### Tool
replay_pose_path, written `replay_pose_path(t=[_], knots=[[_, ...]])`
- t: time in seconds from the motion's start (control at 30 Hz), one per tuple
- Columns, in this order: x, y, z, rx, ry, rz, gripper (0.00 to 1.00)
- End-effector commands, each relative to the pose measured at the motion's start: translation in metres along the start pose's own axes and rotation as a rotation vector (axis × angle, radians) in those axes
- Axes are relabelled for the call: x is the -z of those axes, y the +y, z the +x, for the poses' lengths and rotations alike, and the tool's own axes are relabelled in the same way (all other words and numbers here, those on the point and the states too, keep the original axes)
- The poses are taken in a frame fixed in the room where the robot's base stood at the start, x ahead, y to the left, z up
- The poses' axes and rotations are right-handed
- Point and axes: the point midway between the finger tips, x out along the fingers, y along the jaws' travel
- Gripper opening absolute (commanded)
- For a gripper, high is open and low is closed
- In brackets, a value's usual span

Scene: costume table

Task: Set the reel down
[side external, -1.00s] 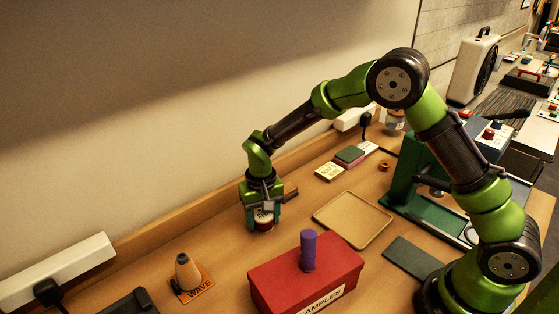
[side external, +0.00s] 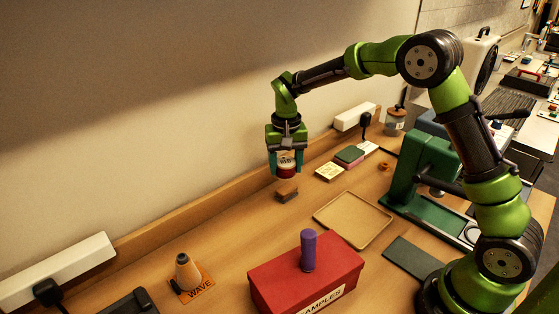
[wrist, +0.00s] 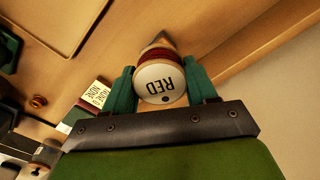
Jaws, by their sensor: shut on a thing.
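The fingers also show in the wrist view (wrist: 162,90). A small brown block (side external: 287,192) sits on the table below the held reel, partly hidden behind the reel in the wrist view.
A cone reel (side external: 187,272) stands on an orange "WAVE" card (side external: 203,284) at left. A green machine (side external: 428,170) stands at right.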

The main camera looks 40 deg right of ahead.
Motion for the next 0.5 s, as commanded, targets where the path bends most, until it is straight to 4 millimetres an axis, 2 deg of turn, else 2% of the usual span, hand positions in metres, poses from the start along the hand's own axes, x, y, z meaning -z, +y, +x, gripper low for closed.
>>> replay_pose_path(t=[0.03, 0.2, 0.37, 0.5], knots=[[0.024, 0.023, 0.0, 0.0, 0.002, 0.055, 0.26], [0.083, 0.095, -0.007, 0.001, 0.002, 0.166, 0.26], [0.125, 0.172, -0.016, 0.001, 0.003, 0.233, 0.26], [0.15, 0.245, -0.027, 0.0, 0.003, 0.269, 0.26]])
